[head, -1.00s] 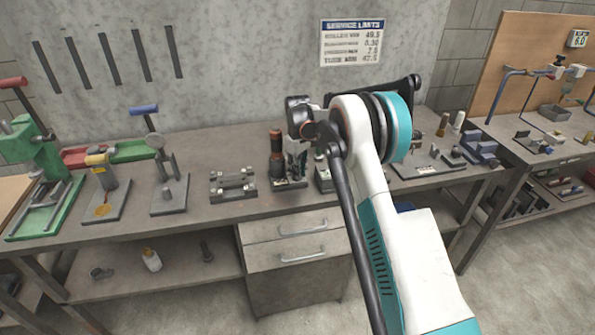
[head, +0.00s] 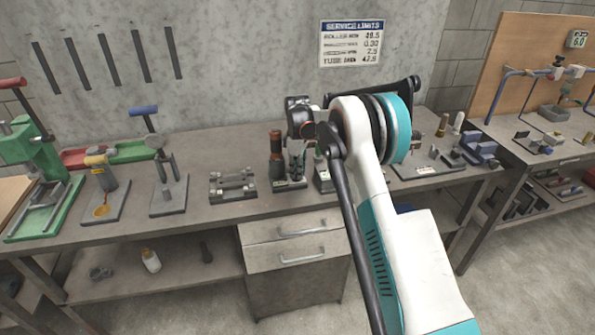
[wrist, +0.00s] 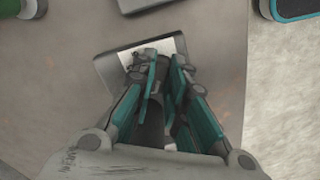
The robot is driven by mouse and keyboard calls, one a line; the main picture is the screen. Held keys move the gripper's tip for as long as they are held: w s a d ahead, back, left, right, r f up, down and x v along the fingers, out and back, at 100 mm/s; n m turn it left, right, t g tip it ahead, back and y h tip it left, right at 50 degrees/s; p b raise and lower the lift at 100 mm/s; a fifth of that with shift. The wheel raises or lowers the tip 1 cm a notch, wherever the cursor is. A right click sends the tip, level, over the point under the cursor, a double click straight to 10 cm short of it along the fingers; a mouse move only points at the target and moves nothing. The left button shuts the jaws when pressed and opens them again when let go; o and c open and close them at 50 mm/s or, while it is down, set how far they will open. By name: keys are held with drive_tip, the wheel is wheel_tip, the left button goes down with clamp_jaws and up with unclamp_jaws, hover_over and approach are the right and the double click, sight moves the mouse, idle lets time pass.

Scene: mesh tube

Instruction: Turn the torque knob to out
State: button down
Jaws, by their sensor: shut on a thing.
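A dark upright cylinder with a reddish-brown band (head: 276,150) stands on a small base plate (head: 283,186) on the bench. The plate shows a white label in the wrist view (wrist: 165,47). My gripper (head: 297,160) is just right of this cylinder in the head view, over the same plate. In the wrist view my gripper (wrist: 158,85) has its teal-backed fingers closed around a dark cylindrical part (wrist: 152,122). The fingers hide much of it. I cannot tell whether it is the torque knob, and no setting mark can be read.
A grey fixture (head: 232,187) sits left of the plate. Farther left stand a press with a blue handle (head: 168,180) and a green press (head: 38,165). A plate with small parts (head: 428,166) lies right of my arm. Bare bench shows along the front edge.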

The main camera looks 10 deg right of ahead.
sight(275, 133)
drive_tip(key=c, duration=1.6)
unclamp_jaws()
wheel_tip(275, 133, up, 12)
